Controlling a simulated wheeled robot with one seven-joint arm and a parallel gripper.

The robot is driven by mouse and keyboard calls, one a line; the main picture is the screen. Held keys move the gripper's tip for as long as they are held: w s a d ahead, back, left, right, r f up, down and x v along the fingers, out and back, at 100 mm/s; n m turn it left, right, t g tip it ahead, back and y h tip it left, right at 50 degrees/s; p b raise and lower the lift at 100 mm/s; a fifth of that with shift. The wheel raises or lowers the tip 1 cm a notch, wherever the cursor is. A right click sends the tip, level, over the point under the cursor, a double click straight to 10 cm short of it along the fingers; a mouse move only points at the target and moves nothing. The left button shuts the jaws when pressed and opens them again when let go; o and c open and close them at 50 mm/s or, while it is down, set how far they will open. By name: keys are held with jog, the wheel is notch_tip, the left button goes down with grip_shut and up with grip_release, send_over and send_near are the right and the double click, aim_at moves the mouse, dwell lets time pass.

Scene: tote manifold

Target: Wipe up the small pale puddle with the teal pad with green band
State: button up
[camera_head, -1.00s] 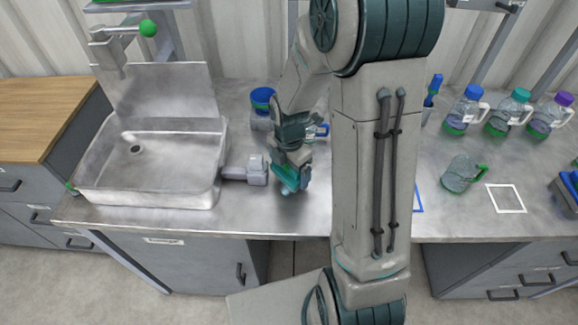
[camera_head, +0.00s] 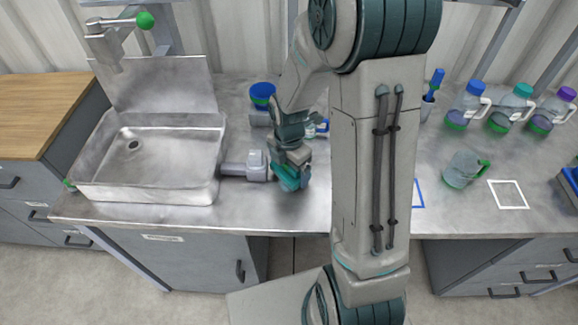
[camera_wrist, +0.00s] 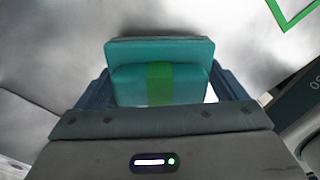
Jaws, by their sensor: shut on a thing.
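The teal pad with green band (camera_wrist: 160,72) is held between the fingers of my gripper (camera_wrist: 160,90) in the wrist view. In the head view the pad (camera_head: 292,180) is at the lower end of my gripper (camera_head: 291,170), low over the counter just right of the sink. I cannot tell for sure whether it touches the counter. A small white patch shows beside the pad's right edge in the wrist view; I cannot tell whether it is the puddle. The puddle is not clearly seen in the head view.
The steel sink (camera_head: 150,160) and a grey fitting (camera_head: 246,171) are left of my gripper. A blue-rimmed cup (camera_head: 262,97) stands behind it. Right of my arm are a clear jug (camera_head: 466,169), a white square outline (camera_head: 507,194) and several bottles along the back.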

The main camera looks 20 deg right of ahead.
jog(key=shift+f+b, duration=0.55)
jog(key=shift+f, duration=0.25)
jog(key=shift+a, duration=0.1)
